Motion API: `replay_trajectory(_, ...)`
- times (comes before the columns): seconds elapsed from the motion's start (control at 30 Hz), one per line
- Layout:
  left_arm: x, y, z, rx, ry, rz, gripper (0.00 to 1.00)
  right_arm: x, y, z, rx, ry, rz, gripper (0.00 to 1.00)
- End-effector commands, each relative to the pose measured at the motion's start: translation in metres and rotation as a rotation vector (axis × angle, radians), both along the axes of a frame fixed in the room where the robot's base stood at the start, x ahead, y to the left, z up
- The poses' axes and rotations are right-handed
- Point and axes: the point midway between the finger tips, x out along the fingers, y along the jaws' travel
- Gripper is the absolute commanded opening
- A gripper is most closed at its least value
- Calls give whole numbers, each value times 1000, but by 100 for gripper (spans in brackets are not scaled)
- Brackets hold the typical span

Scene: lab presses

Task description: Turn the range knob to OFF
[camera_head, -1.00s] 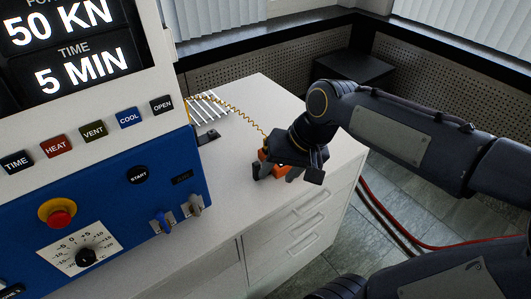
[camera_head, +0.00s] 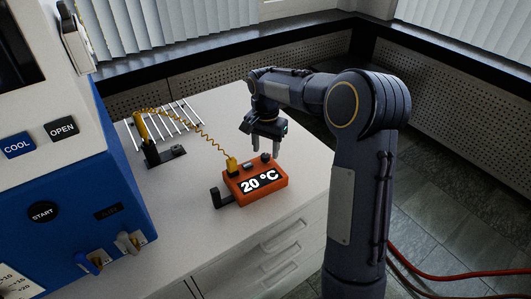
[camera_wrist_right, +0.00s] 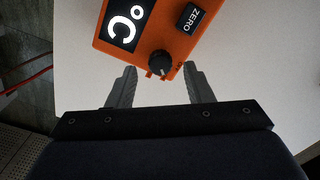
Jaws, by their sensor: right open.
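The orange meter (camera_head: 255,181) stands on the white counter and its display reads 20 °C. Its black round knob (camera_head: 265,157) is on the top face near the far right corner, and it also shows in the right wrist view (camera_wrist_right: 161,64). A pale pointer mark shows on the knob, but I cannot read a scale or OFF label. My right gripper (camera_head: 262,140) is open, just beyond the knob. In the right wrist view the fingertips (camera_wrist_right: 160,73) lie to either side of the knob, with no clear contact. My left gripper is out of view.
A dark ZERO button (camera_wrist_right: 193,18) sits near the knob. A coiled yellow cable runs from the meter to a yellow-handled probe (camera_head: 141,125) in a black stand, beside a white rack (camera_head: 172,124). The blue press panel (camera_head: 75,215) is at left. The counter right of the meter is clear.

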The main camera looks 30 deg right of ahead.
Motion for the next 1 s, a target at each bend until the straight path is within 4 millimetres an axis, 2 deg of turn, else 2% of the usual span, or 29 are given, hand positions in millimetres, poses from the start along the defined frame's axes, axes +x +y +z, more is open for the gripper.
replay_trajectory(0.03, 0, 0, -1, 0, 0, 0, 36, 0, 0, -8, 0, 1, 1, 47)
replay_trajectory(0.17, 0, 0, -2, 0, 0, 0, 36, 0, 0, -17, 1, -1, 1, 47)
replay_trajectory(0.47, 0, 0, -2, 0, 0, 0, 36, 0, 0, -20, 1, -2, 1, 47)
replay_trajectory(0.8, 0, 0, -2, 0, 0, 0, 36, 0, 1, -20, 1, -2, 1, 3)
replay_trajectory(1.0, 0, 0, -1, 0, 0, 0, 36, 0, 1, -19, 1, -2, 12, 2)
